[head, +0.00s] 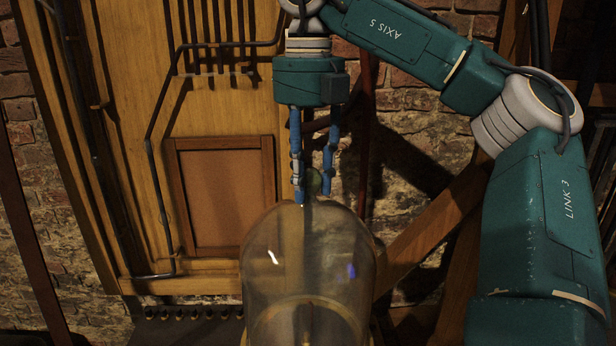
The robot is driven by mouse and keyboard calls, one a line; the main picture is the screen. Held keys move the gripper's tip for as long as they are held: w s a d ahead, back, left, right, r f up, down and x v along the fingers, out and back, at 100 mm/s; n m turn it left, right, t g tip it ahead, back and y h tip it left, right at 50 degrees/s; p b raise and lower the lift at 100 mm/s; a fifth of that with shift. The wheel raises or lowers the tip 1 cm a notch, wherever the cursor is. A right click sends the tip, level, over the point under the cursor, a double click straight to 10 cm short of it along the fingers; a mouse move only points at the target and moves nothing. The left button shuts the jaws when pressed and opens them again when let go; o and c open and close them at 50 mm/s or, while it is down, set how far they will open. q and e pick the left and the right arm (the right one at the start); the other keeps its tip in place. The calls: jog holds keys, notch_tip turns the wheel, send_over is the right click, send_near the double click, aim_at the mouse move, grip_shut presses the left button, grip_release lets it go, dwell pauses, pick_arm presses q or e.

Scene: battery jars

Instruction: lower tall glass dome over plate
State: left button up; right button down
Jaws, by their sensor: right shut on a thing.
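The tall glass dome (308,250) is at the bottom middle of the head view, clear and upright, with a small knob (313,182) on top. My right gripper (313,195) points straight down from above, its two blue fingers shut on the knob. A round pale rim or plate (308,308) shows through the lower part of the glass. The dome's bottom edge is cut off by the frame, so I cannot tell whether it touches the plate or hangs above it. My left gripper is not in view.
A tall wooden panel (120,120) with dark pipes and a framed inset (222,197) stands behind, to the left. A slanted wooden beam (435,225) crosses behind the dome on the right. A brick wall (410,130) closes the back. A row of dark knobs (190,313) lies low left.

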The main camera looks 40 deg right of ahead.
jog(key=shift+a+f+b, duration=0.1)
jog(key=shift+f+b, duration=0.25)
jog(key=shift+b, duration=0.05)
dwell(0.8)
jog(key=c, duration=1.2)
grip_release()
jog(key=shift+s, duration=0.15)
jog(key=shift+f, duration=0.2)
notch_tip(320, 180, up, 7)
jog(key=shift+s+a+r, duration=0.1)
jog(key=shift+r, duration=0.35)
